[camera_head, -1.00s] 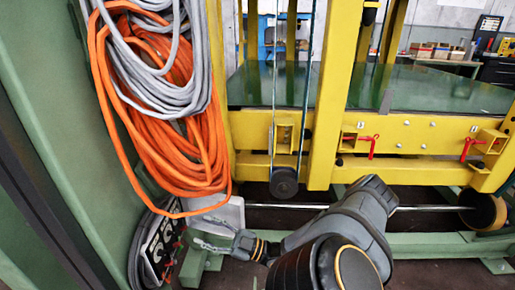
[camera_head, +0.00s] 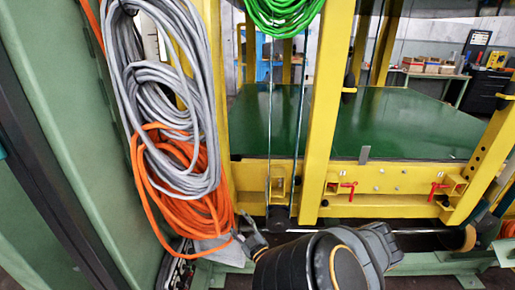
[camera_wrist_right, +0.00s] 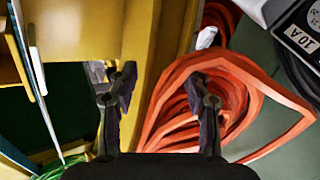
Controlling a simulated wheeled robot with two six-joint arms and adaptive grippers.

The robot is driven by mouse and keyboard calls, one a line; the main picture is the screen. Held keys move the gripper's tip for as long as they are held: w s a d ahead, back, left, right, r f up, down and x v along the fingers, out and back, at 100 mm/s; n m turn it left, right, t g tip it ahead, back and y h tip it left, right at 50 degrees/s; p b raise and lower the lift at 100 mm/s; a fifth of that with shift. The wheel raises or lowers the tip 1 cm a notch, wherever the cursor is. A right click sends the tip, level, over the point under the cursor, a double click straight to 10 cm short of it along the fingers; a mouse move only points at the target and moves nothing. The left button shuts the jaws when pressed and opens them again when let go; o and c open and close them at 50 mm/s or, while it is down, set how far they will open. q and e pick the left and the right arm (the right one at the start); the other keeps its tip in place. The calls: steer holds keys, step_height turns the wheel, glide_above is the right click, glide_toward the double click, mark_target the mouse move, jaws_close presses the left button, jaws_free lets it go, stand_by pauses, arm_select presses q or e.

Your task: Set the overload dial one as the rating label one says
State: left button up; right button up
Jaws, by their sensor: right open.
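In the head view the right gripper (camera_head: 252,234) is partly behind my arm. My left gripper is not in view.
Orange cable coils (camera_head: 190,215) and grey cable coils (camera_head: 165,95) hang just left of my right gripper. The orange coils (camera_wrist_right: 165,112) lie behind its fingers in the wrist view. A yellow frame post (camera_head: 322,120) and a green platform (camera_head: 400,125) stand beyond.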

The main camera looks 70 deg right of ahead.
arm_select(q)
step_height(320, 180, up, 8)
steer(key=p, duration=0.6)
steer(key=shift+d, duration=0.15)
arm_select(e)
steer(key=s+d+f+m+g+h, duration=0.1)
steer(key=s+d+f+g, duration=0.1)
steer(key=s+d+g, duration=0.2)
steer(key=shift+s+d+f+g+h, duration=0.35)
steer(key=shift+s+f+g+h, duration=0.05)
steer(key=shift+s+g, duration=0.75)
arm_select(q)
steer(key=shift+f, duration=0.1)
